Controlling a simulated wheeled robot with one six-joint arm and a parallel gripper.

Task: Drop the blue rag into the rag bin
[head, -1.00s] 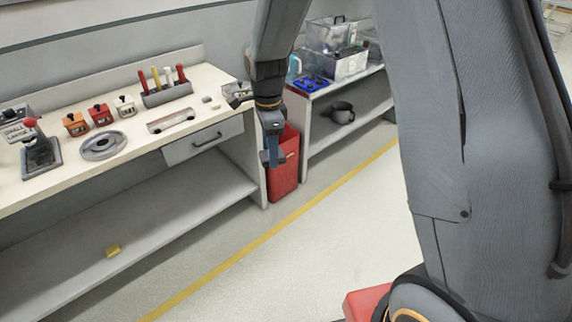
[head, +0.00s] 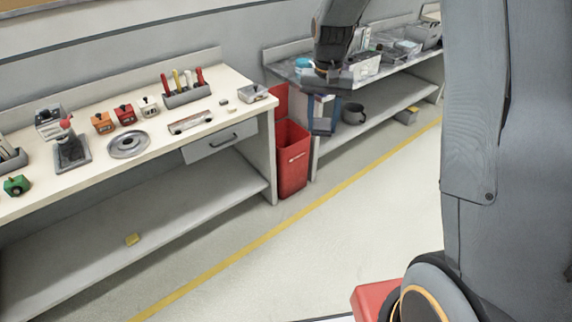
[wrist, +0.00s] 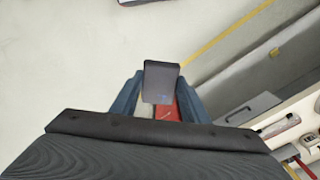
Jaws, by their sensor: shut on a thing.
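My gripper (head: 322,130) hangs pointing down, just right of the red rag bin (head: 292,175) in the head view. In the wrist view my gripper (wrist: 160,98) is shut on a flat, dark bluish-grey piece, which I take for the blue rag (wrist: 161,80). Its blue colour is hard to tell from the blue fingers in the head view. The bin stands on the floor between the two benches, its lid raised and its mouth open. Red, likely the bin, shows between the fingers below the rag in the wrist view. How far the rag is from the bin's mouth cannot be told.
The left bench (head: 230,95) holds tools, small coloured blocks and a grey ring. The right bench carries clear bins (head: 395,50), with a dark pot (head: 353,113) on its lower shelf.

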